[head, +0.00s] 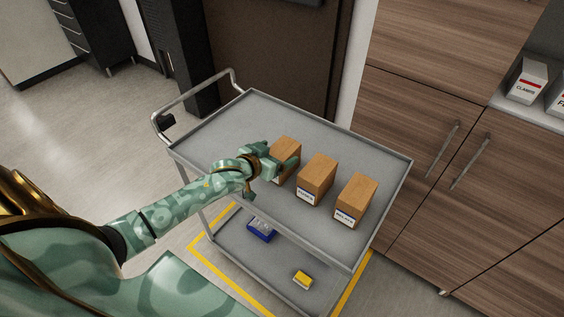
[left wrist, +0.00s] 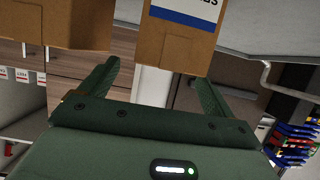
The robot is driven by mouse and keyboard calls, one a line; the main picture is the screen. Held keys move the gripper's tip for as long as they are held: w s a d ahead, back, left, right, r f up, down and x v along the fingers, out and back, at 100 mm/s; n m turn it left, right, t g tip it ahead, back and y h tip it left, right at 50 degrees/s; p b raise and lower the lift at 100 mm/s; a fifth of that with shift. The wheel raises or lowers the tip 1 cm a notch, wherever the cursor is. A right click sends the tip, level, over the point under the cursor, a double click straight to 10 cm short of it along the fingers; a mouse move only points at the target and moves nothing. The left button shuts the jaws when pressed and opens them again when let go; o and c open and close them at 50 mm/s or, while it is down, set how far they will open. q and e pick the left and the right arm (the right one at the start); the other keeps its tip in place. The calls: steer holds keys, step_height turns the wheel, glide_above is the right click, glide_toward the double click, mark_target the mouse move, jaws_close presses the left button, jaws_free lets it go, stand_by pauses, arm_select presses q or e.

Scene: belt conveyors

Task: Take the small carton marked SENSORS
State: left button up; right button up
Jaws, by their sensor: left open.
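Three small brown cartons stand in a row on the top shelf of a grey trolley. The left carton (head: 287,147) is partly covered by my left gripper (head: 279,167), which is open at its near side. The middle carton (head: 319,174) has a white label too small to read surely. The right carton (head: 357,194) has a label that seems to read RELAYS. In the left wrist view a carton (left wrist: 176,46) with a blue-striped label ending in S lies ahead of the open fingers (left wrist: 157,74). Which carton is marked SENSORS I cannot tell.
The trolley (head: 230,122) has a raised rim and a handle at the left. Its lower shelf holds a blue bin (head: 261,229) and a yellow box (head: 302,279). Wooden cabinets (head: 430,120) stand at the right, with a CLAMPS box (head: 527,82) on a shelf. The trolley top's left part is clear.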

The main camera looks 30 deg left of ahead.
mark_target(281, 150)
arm_select(q)
steer(key=x, duration=0.1)
steer(key=b+x, duration=0.1)
steer(key=x, duration=0.2)
steer(key=shift+w+a+f, duration=0.2)
steer(key=shift+a+f, duration=0.1)
steer(key=shift+f, duration=0.1)
steer(key=shift+s+r, duration=0.1)
steer(key=c, duration=1.2)
